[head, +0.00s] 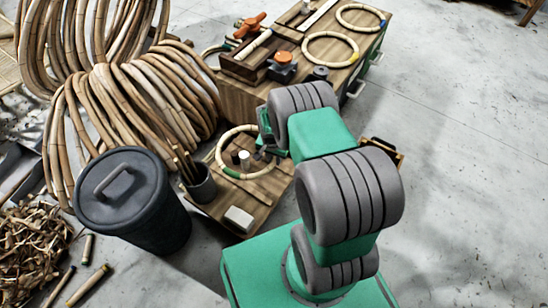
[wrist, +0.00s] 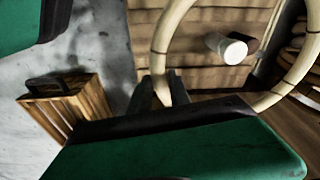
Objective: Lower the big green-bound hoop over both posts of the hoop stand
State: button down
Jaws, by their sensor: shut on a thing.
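The big hoop (head: 219,152) is a pale rattan ring with a green binding (head: 231,173) on its near side. My gripper (head: 268,152) is shut on the hoop's right side. The wrist view shows the fingers (wrist: 162,92) gripping the pale ring (wrist: 162,45). The hoop stand shows a pale post (head: 244,157) and a darker post (head: 235,157), both appearing within the ring from the head camera. In the wrist view one white-ended post (wrist: 230,48) appears inside the ring. How far the hoop is above the stand's base cannot be told.
A wooden bench (head: 240,100) behind holds tools and two other hoops (head: 330,34). A dark cup of sticks (head: 200,185) and a white block (head: 239,217) are on the low board (head: 262,205). A lidded bin (head: 130,205) and rattan coils (head: 130,105) stand left. A small crate (wrist: 62,105) is nearby.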

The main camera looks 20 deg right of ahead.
notch_tip(320, 180, down, 12)
jog(key=b, duration=0.9)
jog(key=shift+r, duration=0.2)
jog(key=c, duration=1.1)
grip_release()
